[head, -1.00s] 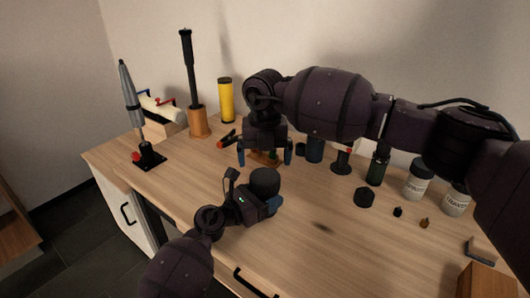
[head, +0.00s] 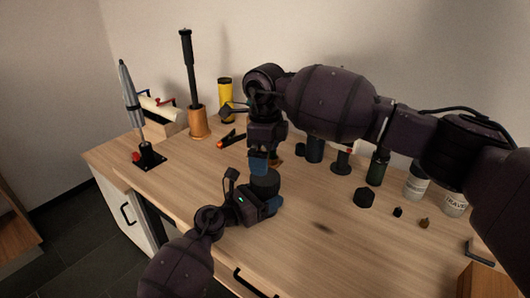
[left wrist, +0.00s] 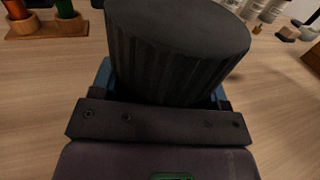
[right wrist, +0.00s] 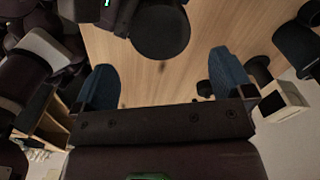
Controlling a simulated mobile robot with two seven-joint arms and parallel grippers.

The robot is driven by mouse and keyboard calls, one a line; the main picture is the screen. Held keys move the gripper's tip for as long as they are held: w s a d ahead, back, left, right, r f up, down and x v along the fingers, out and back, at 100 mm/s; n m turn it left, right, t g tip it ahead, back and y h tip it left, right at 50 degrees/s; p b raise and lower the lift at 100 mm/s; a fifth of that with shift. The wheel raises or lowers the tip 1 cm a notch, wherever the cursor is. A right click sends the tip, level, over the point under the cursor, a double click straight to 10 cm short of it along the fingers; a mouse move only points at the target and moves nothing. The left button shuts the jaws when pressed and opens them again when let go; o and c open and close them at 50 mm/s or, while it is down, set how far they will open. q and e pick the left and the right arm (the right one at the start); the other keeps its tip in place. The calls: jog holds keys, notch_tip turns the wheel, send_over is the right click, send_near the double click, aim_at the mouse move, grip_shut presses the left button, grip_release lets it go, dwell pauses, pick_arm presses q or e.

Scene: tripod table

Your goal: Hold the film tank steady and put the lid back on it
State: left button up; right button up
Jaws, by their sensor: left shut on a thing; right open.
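The film tank appears to be the black ribbed cylinder (head: 265,181) near the table's front left. It stands upright and also fills the upper middle of the left wrist view (left wrist: 170,55). My left gripper (head: 272,203) is shut on its side. Its top is dark and flat; I cannot tell whether this is a cover or the inside. My right gripper (head: 259,166) is open and empty, fingers down, just behind and above the tank. In the right wrist view the tank's round top (right wrist: 162,35) lies beyond the open fingers. A black faceted piece (head: 364,197), possibly the lid, lies to the right.
Small pieces (head: 424,223) and a hex key (head: 480,254) lie at right. The front middle of the table is clear.

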aim_at(265, 179)
jog(key=shift+f, duration=0.1)
dwell(0.4)
jog(key=shift+f, duration=3.9)
jog(key=shift+c, duration=0.2)
jog(key=c, duration=0.9)
jog(key=o, duration=1)
jog(key=shift+c, duration=0.2)
notch_tip(265, 179, up, 12)
